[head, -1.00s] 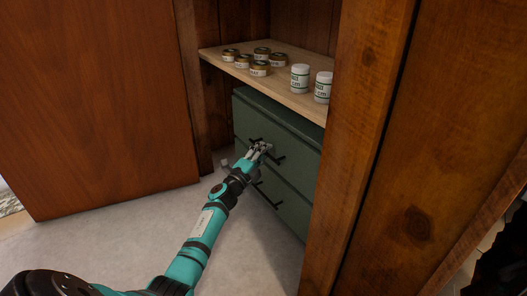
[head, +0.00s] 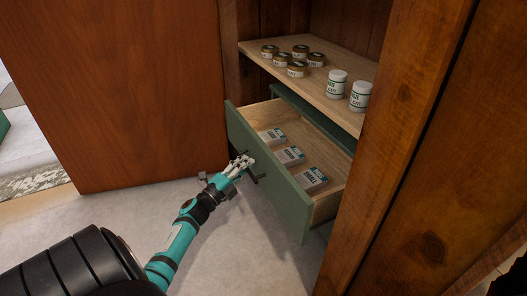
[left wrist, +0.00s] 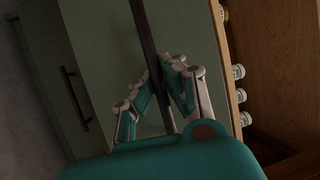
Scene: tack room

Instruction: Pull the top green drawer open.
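The top green drawer (head: 285,190) stands pulled well out of the cabinet in the head view. Its wooden inside shows, with several small labelled boxes (head: 290,156) in it. Its dark bar handle (head: 256,179) is on the front. My left gripper (head: 243,163) is at this handle. In the left wrist view, the fingers of the left gripper (left wrist: 162,88) lie on both sides of the dark handle bar (left wrist: 150,50) and look closed around it. The drawer front (left wrist: 110,40) fills much of that view. My right gripper is not in view.
A wooden shelf (head: 315,85) above the drawer holds several small tins (head: 297,68) and two white bottles (head: 337,83). A brown wooden door panel (head: 130,100) stands at the left, and a wooden post (head: 395,140) at the right. Pale floor lies in front.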

